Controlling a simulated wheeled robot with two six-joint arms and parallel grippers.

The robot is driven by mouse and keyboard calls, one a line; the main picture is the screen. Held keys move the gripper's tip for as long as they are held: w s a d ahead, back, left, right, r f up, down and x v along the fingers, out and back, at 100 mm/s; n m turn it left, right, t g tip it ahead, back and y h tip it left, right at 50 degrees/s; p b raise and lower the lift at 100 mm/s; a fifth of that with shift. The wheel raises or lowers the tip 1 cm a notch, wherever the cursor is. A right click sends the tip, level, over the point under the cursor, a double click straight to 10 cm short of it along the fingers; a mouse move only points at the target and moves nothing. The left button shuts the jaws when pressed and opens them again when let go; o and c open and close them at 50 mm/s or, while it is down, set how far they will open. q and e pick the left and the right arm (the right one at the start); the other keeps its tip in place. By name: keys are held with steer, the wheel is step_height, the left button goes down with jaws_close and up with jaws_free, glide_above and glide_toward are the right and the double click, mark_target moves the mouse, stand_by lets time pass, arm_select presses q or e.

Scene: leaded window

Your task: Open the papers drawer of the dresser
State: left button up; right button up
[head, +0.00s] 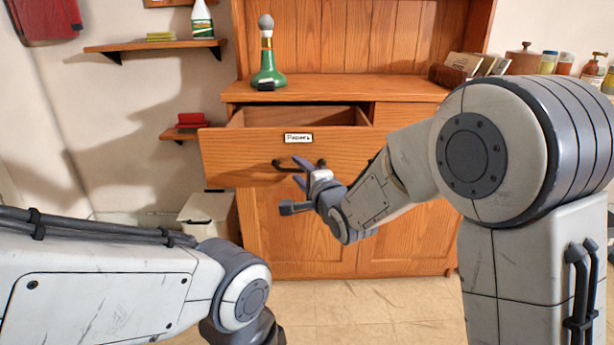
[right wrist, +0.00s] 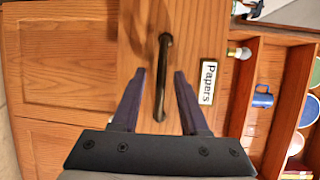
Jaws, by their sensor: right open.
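The papers drawer (head: 240,158) is the wooden drawer at the upper left of the dresser (head: 410,87). It stands pulled out, and its open inside shows behind the front. Its white label (head: 298,138) reads "Papers"; the label (right wrist: 208,82) also shows in the right wrist view. The dark bar handle (head: 283,164) is below the label. My right gripper (head: 298,171) is at the handle with its jaws open. In the right wrist view, the handle (right wrist: 165,50) lies between the two spread fingers; contact cannot be told. My left arm is at lower left, its gripper out of frame.
A green bottle-shaped object (head: 268,70) stands on the dresser top above the drawer. Wall shelves (head: 150,46) are at the left. A pale bin (head: 207,222) stands on the floor left of the dresser. Jars and a brown canister (head: 522,60) are at the right.

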steer(key=p+v, duration=0.2)
steer(key=v, duration=0.8)
